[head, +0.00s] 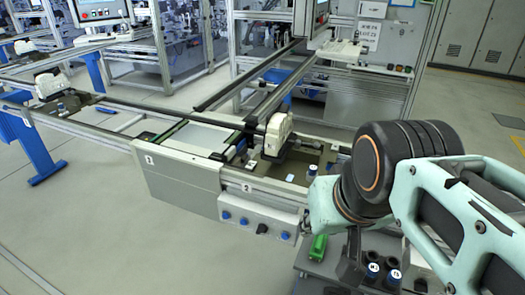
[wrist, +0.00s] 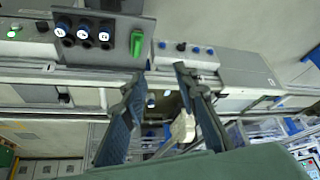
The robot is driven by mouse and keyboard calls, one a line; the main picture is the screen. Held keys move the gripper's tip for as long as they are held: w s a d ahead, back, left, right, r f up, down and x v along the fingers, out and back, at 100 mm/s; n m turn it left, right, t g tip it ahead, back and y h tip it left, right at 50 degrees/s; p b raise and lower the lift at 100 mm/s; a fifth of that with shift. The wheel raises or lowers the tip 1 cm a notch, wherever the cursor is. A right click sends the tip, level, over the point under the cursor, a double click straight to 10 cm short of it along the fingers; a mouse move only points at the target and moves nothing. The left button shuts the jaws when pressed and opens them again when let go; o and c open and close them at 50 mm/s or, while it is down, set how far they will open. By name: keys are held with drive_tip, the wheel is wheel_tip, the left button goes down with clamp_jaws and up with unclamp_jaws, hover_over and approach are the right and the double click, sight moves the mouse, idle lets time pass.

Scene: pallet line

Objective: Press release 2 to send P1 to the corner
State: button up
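A grey button box (head: 258,218) hangs on the front of the line below the label "2" (head: 247,187). It carries several blue buttons and one black knob; which one is release 2 I cannot read. The box also shows in the wrist view (wrist: 205,60). A dark pallet with a white device (head: 278,135) stands at station 2; whether it is P1 I cannot read. My gripper (wrist: 159,80) is open and empty in the wrist view, its fingers apart, with the button box beyond them. In the head view its fingers are mostly hidden behind my arm.
A second white device (head: 47,85) sits on the line at far left. Two dark rails (head: 243,77) run back from station 2. Floor in front is clear.

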drive_tip(key=shift+w+a, duration=0.1)
drive_tip(key=shift+w, duration=0.05)
drive_tip(key=shift+s, duration=0.2)
drive_tip(key=shift+c, duration=0.6)
clamp_jaws()
idle(0.5)
